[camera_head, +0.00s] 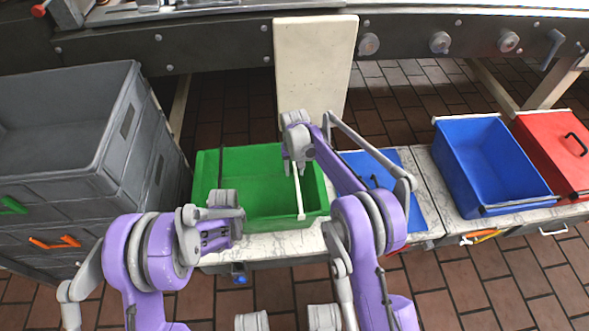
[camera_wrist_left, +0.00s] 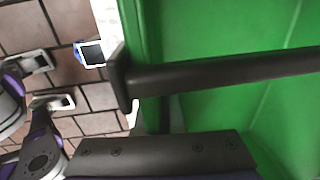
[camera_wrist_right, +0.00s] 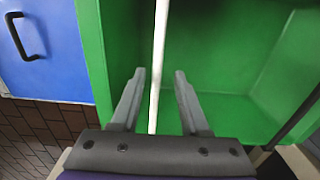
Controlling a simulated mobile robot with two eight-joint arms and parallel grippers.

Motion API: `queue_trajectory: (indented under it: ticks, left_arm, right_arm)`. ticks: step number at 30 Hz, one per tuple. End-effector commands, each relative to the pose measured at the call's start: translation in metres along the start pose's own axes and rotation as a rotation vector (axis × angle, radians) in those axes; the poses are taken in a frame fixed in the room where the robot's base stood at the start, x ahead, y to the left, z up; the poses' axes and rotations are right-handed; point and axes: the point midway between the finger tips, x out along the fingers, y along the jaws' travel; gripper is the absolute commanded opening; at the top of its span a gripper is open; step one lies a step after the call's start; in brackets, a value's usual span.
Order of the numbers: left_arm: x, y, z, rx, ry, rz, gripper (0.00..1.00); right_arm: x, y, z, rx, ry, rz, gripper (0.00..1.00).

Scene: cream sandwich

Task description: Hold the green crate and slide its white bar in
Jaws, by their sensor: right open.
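The green crate (camera_head: 240,205) stands on the light counter in the middle of the head view. Its white bar (camera_head: 299,200) runs front to back along the right part of the crate top. My right gripper (camera_head: 296,160) is over this bar. In the right wrist view, its open fingers (camera_wrist_right: 160,74) stand on either side of the white bar (camera_wrist_right: 156,100), with gaps showing. My left gripper (camera_head: 222,215) is at the crate's front left. In the left wrist view, a dark bar (camera_wrist_left: 220,72) crosses the green crate (camera_wrist_left: 215,25), and the left fingers cannot be made out.
Grey stacked crates (camera_head: 60,120) stand at left. A blue crate (camera_head: 490,165) and a red crate (camera_head: 560,150) stand at right. A flat blue surface (camera_head: 415,190) lies right beside the green crate. A pale upright panel (camera_head: 313,65) rises behind it.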

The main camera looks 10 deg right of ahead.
Motion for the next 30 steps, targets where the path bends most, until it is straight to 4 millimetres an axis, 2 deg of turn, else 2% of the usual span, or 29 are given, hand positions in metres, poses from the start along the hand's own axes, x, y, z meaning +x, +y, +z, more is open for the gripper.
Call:
queue_trajectory:
  ticks: [5, 15, 19, 24, 30]
  left_arm:
    - [0.000, 0.000, -0.001, 0.001, 0.003, 0.000, 0.00]
    - [0.000, 0.000, -0.001, 0.001, 0.003, 0.000, 0.00]
    - [0.000, 0.000, -0.001, 0.001, 0.003, 0.000, 0.00]
    - [0.000, 0.000, -0.001, 0.001, 0.003, 0.000, 0.00]
    - [0.000, 0.000, -0.001, 0.001, 0.003, 0.000, 0.00]
  right_arm:
    - [-0.013, 0.000, 0.000, 0.000, 0.000, 0.000, 0.45]
    - [-0.083, 0.000, 0.000, -0.001, 0.000, 0.000, 0.45]
    - [-0.104, -0.001, 0.000, -0.001, 0.000, 0.000, 0.45]
    - [-0.118, -0.001, 0.000, -0.001, 0.000, 0.000, 0.45]
    - [-0.120, -0.001, 0.000, -0.001, 0.000, 0.000, 0.45]
